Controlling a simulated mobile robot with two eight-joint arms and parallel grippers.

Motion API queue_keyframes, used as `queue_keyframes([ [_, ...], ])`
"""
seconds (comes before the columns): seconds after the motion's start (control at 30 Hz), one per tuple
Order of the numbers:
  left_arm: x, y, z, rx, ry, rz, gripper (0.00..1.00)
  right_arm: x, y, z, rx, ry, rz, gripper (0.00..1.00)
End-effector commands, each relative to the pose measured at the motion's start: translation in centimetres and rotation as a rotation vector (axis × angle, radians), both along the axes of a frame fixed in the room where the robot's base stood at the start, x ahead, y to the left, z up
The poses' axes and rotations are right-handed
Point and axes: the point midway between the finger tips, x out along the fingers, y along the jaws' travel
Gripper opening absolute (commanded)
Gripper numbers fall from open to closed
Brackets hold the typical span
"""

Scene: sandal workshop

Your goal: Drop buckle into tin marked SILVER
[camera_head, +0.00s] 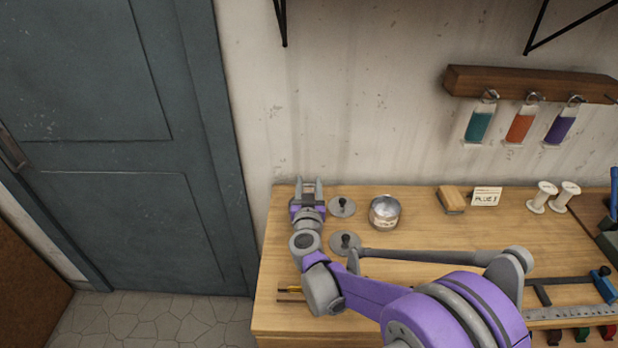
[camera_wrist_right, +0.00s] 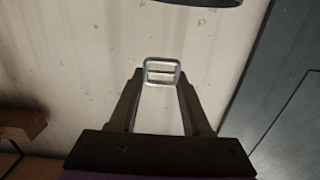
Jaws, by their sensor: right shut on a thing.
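My right gripper (camera_head: 308,188) is over the back left corner of the bench, left of the tin, pointing toward the wall. In the right wrist view the gripper (camera_wrist_right: 160,82) is shut on a silver rectangular buckle (camera_wrist_right: 162,61), held at the fingertips. The buckle is too small to make out in the head view. An open round metal tin (camera_head: 384,212) stands on the bench to the right of the gripper; its marking is too small to read. My left gripper is not in view.
Two grey knobbed discs, like lids, lie left of the tin: one behind (camera_head: 342,207), one in front (camera_head: 344,243). A wooden block (camera_head: 451,200), a small card (camera_head: 486,197) and two white spools (camera_head: 542,197) stand to the right. Colored vials (camera_head: 520,124) hang from a wall rack.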

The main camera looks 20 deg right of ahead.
Motion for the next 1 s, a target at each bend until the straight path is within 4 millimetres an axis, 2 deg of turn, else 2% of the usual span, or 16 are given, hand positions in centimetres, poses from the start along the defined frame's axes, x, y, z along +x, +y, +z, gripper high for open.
queue_keyframes([
  [0.13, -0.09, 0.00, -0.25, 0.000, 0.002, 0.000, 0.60, 0.00, -0.01, -0.79, -0.001, 0.000, 0.000, 0.00],
  [0.4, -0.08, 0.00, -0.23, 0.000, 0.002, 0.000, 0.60, 0.00, -0.01, -0.83, -0.001, -0.001, 0.000, 0.00],
  [0.43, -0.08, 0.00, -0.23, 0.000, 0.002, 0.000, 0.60, 0.00, -0.01, -0.83, -0.001, -0.001, 0.000, 0.50],
  [0.6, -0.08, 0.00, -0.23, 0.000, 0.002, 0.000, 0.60, 0.01, -0.01, -0.82, -0.001, -0.001, 0.000, 0.81],
  [0.63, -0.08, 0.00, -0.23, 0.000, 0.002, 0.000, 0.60, 0.00, 0.00, -0.82, -0.001, -0.001, 0.000, 0.83],
  [0.9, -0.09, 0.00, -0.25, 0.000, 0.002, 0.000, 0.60, -0.06, 0.02, -0.82, -0.001, -0.001, 0.000, 0.83],
  [1.0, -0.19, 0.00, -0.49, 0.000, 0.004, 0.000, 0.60, -0.64, 0.19, -0.85, -0.001, 0.000, 0.000, 0.83],
])
